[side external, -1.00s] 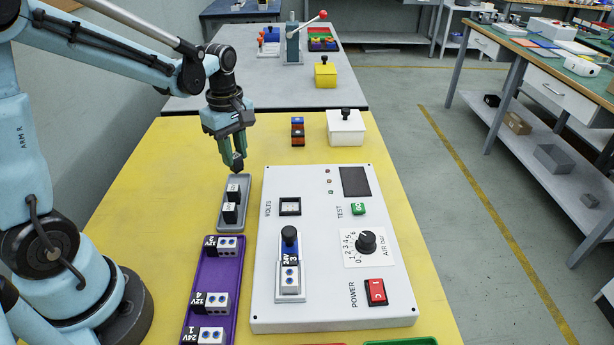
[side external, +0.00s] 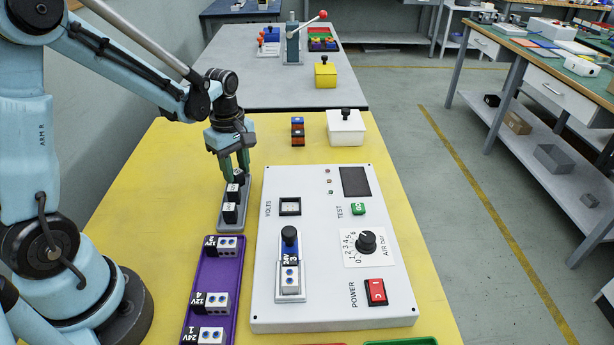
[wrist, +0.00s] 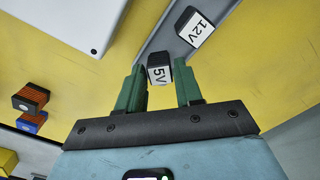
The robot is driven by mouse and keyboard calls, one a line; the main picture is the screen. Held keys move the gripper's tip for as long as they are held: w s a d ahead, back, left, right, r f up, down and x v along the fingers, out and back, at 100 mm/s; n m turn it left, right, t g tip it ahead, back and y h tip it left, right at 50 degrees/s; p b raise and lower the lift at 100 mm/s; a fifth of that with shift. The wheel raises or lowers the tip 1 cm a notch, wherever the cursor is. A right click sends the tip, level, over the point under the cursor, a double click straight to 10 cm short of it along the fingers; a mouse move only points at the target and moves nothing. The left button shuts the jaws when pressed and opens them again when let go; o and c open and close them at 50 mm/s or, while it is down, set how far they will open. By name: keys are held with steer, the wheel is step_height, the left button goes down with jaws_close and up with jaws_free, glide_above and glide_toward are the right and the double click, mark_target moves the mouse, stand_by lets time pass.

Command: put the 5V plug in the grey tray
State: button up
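The 5V plug (wrist: 159,74) is a small dark block with a white labelled face. It stands at the far end of the grey tray (wrist: 165,40), between my fingertips. In the side view it shows partly behind my fingers (side external: 239,178). My gripper (wrist: 160,88) has its two green fingers spread, one on each side of the plug. In the side view my gripper (side external: 235,172) is low over the far end of the grey tray (side external: 231,228). A 12V plug (wrist: 195,27) stands in the tray beside the 5V plug, and another dark plug (side external: 229,213) stands nearer.
The white panel box (side external: 330,300) stands close to the right of the tray. A purple tray (side external: 190,290) with several plugs lies nearer. Dark orange and blue blocks (side external: 297,131) and a white lidded box (side external: 345,128) stand farther back. The yellow table left of the tray is clear.

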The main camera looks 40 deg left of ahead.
mark_target(236, 172)
steer(key=shift+o, duration=1.2)
steer(key=shift+r, duration=0.1)
step_height(236, 172, up, 12)
steer(key=s+d+m+t, duration=0.6)
steer(key=d+m, duration=0.4)
steer(key=m, duration=0.8)
steer(key=shift+s+d+f+t, duration=0.15)
steer(key=shift+s+f+t, duration=0.3)
steer(key=shift+t, duration=0.15)
